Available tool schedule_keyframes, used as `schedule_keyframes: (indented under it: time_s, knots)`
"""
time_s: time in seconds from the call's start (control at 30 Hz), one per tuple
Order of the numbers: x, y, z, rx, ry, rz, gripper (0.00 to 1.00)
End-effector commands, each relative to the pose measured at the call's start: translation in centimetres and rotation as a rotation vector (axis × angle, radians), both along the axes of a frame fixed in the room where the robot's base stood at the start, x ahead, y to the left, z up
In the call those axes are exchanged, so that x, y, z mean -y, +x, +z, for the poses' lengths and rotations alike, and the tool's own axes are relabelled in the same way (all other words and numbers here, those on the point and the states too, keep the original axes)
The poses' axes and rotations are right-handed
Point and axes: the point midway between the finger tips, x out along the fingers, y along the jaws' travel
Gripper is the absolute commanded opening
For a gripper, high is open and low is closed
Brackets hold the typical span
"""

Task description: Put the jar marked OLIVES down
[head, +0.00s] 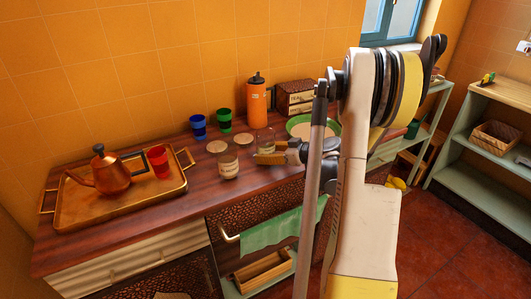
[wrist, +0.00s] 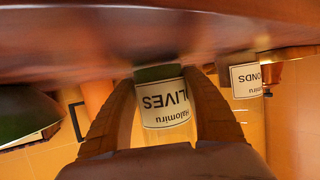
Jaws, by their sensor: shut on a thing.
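The jar marked OLIVES (wrist: 165,103) is between the two fingers of my gripper (wrist: 165,120) in the wrist view, which is upside down. Its pale label reads "LIVES", with the first letter partly hidden by a finger. My gripper is shut on it. In the head view my gripper (head: 266,158) is low over the wooden counter (head: 180,205), and the glass jar (head: 265,139) shows just behind the fingers. The jar looks upright, its base close to the counter top. I cannot tell whether it touches.
A jar (wrist: 246,78) labelled "...ONDS" stands beside it; lidded jars (head: 228,165) stand left of my gripper. An orange flask (head: 256,98), blue cup (head: 198,127), green cup (head: 225,119) and green bowl (head: 300,122) are behind. A tray (head: 75,218) with a copper teapot (head: 108,172) and red cup (head: 158,161) is left.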

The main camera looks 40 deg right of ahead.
Motion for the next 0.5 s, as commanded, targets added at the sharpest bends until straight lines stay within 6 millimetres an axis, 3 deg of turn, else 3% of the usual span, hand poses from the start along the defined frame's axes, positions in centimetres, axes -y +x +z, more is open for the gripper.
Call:
schedule_keyframes:
  time_s: [0.03, 0.1, 0.5]
  knots:
    - [0.0, 0.0, 0.03, 0.001, 0.0, 0.0, 0.61]
    - [0.0, 0.0, 0.02, 0.0, 0.0, 0.0, 0.8]
    - [0.2, -0.72, 0.31, 0.0, 0.0, -0.001, 0.8]
